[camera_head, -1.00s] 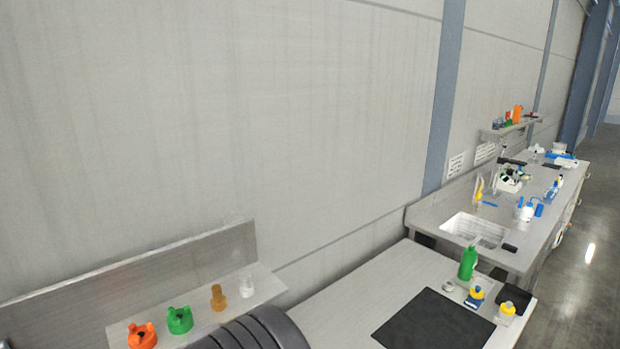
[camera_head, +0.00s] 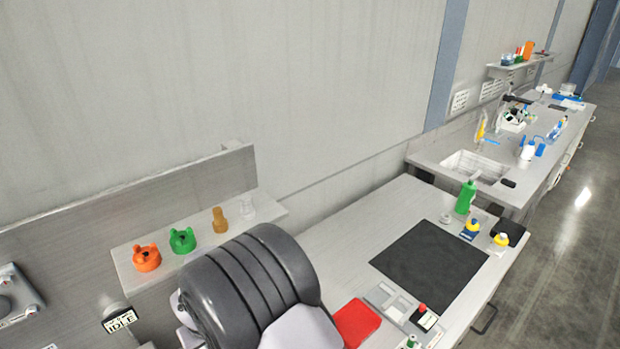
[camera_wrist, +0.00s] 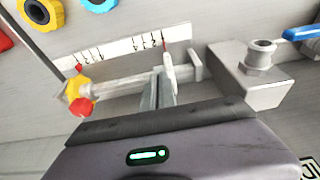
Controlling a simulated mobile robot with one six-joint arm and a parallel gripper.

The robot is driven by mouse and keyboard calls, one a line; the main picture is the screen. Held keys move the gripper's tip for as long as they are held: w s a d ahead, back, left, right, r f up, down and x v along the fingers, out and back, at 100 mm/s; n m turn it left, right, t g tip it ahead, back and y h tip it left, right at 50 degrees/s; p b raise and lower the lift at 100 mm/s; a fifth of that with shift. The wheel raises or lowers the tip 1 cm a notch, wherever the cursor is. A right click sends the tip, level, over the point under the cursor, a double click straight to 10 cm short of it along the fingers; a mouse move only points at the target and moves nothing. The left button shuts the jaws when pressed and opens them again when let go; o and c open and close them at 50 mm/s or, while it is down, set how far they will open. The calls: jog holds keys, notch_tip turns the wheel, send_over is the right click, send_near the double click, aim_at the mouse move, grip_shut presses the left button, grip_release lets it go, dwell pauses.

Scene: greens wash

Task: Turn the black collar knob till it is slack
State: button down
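I cannot make out a black collar knob in either view. In the wrist view my gripper (camera_wrist: 163,88) reaches over a light horizontal bar (camera_wrist: 122,84). Its two narrow grey fingers are close together beside a white upright piece (camera_wrist: 169,68) on the bar. Whether they are shut on anything is unclear. A yellow knob with red tips (camera_wrist: 78,92) sits at the bar's left end. A white scale strip (camera_wrist: 125,47) with black marks runs behind. A grey block (camera_wrist: 250,78) with a metal fitting stands at the right. My gripper is not visible in the head view.
The wrist view also shows a blue lever (camera_wrist: 302,33) at upper right and yellow (camera_wrist: 42,12) and blue rings at upper left. In the head view, a wall shelf (camera_head: 205,243) holds orange, green, amber and clear items. A dark mat (camera_head: 430,262) lies on the bench.

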jog(key=shift+s+a+b, duration=0.25)
jog(key=shift+a+b, duration=0.15)
jog(key=shift+b, duration=0.25)
jog(key=shift+a+r, duration=0.1)
jog(key=shift+a, duration=0.1)
jog(key=shift+s, duration=0.1)
jog(key=shift+s+d+b, duration=0.1)
jog(key=shift+s+b, duration=0.15)
jog(key=shift+b, duration=0.25)
jog(key=p+v, duration=0.1)
jog(key=v, duration=0.1)
jog(key=p+v, duration=0.1)
jog(key=w+p+v, duration=0.1)
jog(key=v, duration=0.1)
jog(key=shift+s+a+r, duration=0.1)
jog(key=shift+a+r, duration=0.2)
jog(key=shift+r, duration=0.2)
